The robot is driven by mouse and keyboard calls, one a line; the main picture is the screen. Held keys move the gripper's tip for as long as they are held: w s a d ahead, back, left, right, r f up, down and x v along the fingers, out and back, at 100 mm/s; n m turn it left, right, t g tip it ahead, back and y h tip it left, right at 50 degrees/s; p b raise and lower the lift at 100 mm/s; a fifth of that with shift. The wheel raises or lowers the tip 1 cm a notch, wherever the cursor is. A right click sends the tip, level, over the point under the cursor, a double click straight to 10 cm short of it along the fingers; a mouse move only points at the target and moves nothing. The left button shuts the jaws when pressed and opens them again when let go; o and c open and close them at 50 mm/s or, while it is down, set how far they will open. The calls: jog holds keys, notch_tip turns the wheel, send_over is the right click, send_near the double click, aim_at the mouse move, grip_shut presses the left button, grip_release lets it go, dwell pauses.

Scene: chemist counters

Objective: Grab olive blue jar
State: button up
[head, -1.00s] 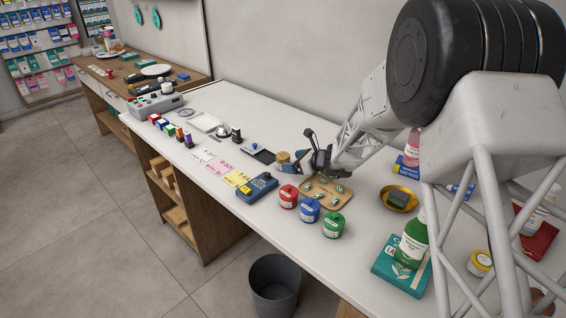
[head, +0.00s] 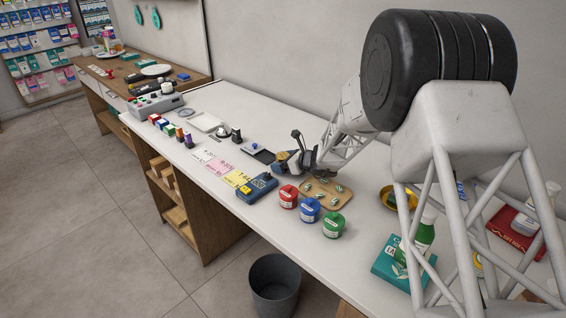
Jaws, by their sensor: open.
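A blue jar (head: 310,209) with a white label stands near the front edge of the counter, between a red jar (head: 288,196) and a green jar (head: 333,224). My gripper (head: 288,163) is open, low over the counter behind and left of these jars. A small olive-tan round top (head: 282,155) shows right beside the fingers. Blue shows near the fingers too, and I cannot tell whether it belongs to that small item or to something else. My gripper hides part of this spot, so contact cannot be told.
A wooden board (head: 328,188) with small green-and-white pieces lies behind the jars. A blue device (head: 257,187), coloured cards (head: 220,167) and a dark tray (head: 259,154) are to the left. A yellow bowl (head: 387,197) and a teal box (head: 390,262) are to the right.

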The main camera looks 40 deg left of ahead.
aim_at(283, 155)
jog(key=shift+c, duration=0.5)
jog(key=c, duration=0.9)
jog(key=shift+r, duration=0.15)
jog(key=shift+c, duration=0.2)
notch_tip(283, 155, up, 10)
jog(key=shift+f, duration=0.1)
dwell(0.4)
